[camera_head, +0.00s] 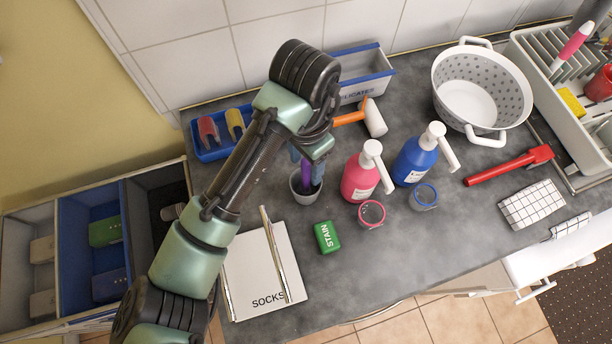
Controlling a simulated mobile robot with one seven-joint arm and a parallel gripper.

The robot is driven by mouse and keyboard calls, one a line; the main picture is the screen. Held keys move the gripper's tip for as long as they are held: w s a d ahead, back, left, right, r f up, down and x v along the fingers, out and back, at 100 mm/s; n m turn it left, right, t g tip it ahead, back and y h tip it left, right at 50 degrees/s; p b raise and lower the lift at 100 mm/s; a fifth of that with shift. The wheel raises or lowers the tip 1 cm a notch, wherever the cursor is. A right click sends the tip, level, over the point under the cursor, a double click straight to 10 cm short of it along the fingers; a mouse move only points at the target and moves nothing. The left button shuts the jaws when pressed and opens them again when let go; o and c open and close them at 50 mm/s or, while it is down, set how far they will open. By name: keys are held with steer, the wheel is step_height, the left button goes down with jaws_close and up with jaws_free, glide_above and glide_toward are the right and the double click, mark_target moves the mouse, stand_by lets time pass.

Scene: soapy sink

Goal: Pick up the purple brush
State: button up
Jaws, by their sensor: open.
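The purple brush (305,173) stands in a small grey cup (306,196) near the middle of the counter; only part of it shows beneath the end of my arm. My gripper (308,168) points down over the cup. It appears open, with bluish finger-like parts on either side of the purple piece. My wrist hides the top of the brush, and I cannot tell whether the fingers touch it.
Pink (360,178) and blue (411,160) pump bottles stand right of the cup. An orange-handled tool (374,118) lies behind it. A green STAIN block (327,237) and white SOCKS tray (255,298) are in front. A white colander (468,100) is farther right.

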mark_target(305, 173)
steer(key=f, duration=0.1)
steer(key=f+p, duration=0.1)
steer(key=f, duration=0.3)
steer(key=shift+w, duration=0.25)
jaws_close()
steer(key=shift+r, duration=0.1)
